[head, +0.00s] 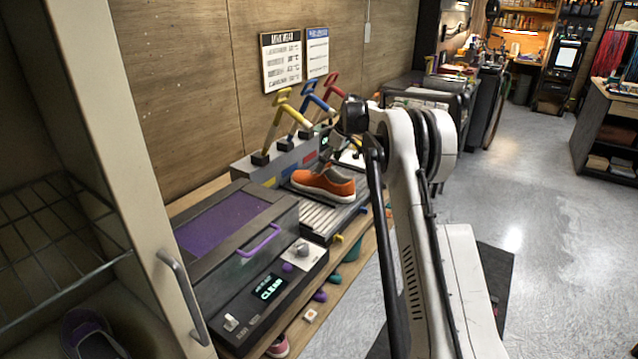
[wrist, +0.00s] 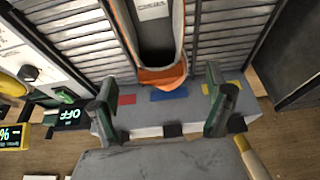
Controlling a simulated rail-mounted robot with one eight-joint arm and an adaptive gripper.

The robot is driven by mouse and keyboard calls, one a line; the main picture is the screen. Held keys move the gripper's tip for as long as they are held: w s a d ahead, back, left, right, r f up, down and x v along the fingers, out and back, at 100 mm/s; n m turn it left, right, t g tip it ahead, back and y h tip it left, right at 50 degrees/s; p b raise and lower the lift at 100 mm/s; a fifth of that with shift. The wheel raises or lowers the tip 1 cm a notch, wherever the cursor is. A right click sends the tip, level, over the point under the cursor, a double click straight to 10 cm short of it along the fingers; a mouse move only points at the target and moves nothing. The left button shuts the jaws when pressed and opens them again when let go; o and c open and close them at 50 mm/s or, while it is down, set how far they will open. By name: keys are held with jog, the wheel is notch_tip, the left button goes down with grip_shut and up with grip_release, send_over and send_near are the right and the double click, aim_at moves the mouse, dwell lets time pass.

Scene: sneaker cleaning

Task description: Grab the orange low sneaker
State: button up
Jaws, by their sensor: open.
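The orange low sneaker (head: 323,184) has a white sole and sits on a ribbed grey tray (head: 321,217) on the bench in the head view. In the wrist view the sneaker (wrist: 160,72) shows from above, with its orange end pointing down toward my gripper (wrist: 165,112). My gripper is open, with its two fingers apart on either side of the line of the sneaker. Nothing is between the fingertips except the grey block behind them. In the head view my arm hides the gripper.
A box with a purple panel (head: 225,222) and a purple handle stands in front of the tray. Yellow, blue and red levers (head: 315,101) rise behind it. A cabinet with an open door (head: 140,180) is at the left. The floor (head: 560,210) at the right is clear.

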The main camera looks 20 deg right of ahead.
aim_at(322, 175)
jog(key=shift+p+x, duration=0.45)
jog(key=shift+x, duration=2.9)
jog(key=shift+w+r, duration=0.1)
jog(key=c, duration=1.9)
jog(key=shift+c, duration=0.5)
jog(key=shift+r, duration=0.1)
